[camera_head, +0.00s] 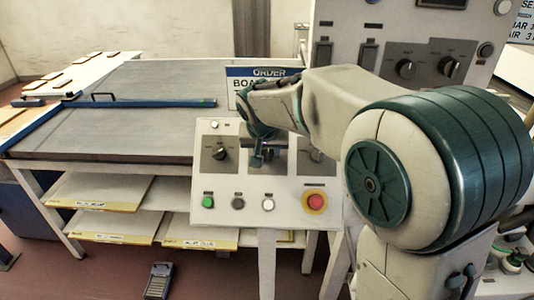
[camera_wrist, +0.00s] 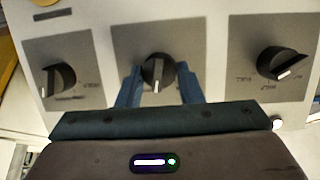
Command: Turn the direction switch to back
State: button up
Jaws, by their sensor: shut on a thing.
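A sloped grey control box shows in the head view (camera_head: 232,183), with three black rotary knobs on dark square plates. My gripper (camera_head: 262,158) is over its middle plate and hides that knob there. In the wrist view the middle knob (camera_wrist: 158,72) sits between the two blue fingers of my gripper (camera_wrist: 160,88), which are shut on it. Its white mark points straight down in that picture, towards my palm. The labels are too small or hidden to tell which knob is the direction switch.
The other knobs flank it in the wrist view, one left (camera_wrist: 58,80) and one right (camera_wrist: 282,63). Green (camera_head: 208,201), dark and white buttons and a red stop button (camera_head: 316,201) line the box front.

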jog(key=n+b, duration=0.1)
jog(key=n, duration=0.1)
jog(key=n+h+b, duration=0.1)
jog(key=n, duration=0.2)
jog(key=shift+a+f, duration=0.15)
jog(key=n+b, duration=0.1)
jog(key=n, duration=0.1)
jog(key=n+t+h+b, duration=0.1)
jog(key=n, duration=0.2)
jog(key=shift+s+a+t+h, duration=0.1)
jog(key=shift+t+h, duration=0.2)
jog(key=shift+n, duration=0.3)
jog(key=o, duration=1)
jog(key=shift+c, duration=0.2)
jog(key=v, duration=1.4)
jog(key=shift+b, duration=0.35)
